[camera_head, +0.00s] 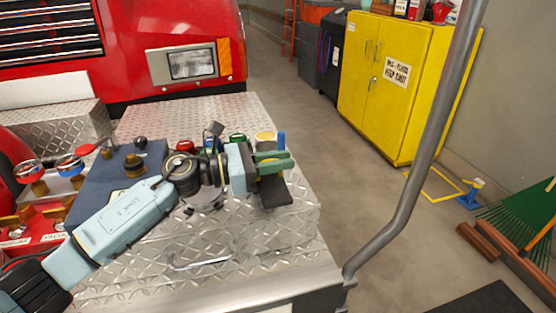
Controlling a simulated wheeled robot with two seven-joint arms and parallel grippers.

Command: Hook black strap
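My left arm comes in from the lower left and reaches over the diamond-plate bumper deck. My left gripper (275,174) is at the deck's right part; a greenish finger part and a dark flat piece show at its end. I cannot tell whether the dark piece is a finger or something held. A thin black curved piece, possibly the black strap (205,208), shows partly just below my wrist on the plate; my arm hides much of it. No hook can be made out clearly. My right gripper is not in view.
Red, green and yellow caps and a blue post (281,141) stand close behind my gripper. Pump valves (70,165) are at the left. A grey rail (425,150) rises at the right of the bumper. A yellow cabinet (375,115) stands beyond open floor.

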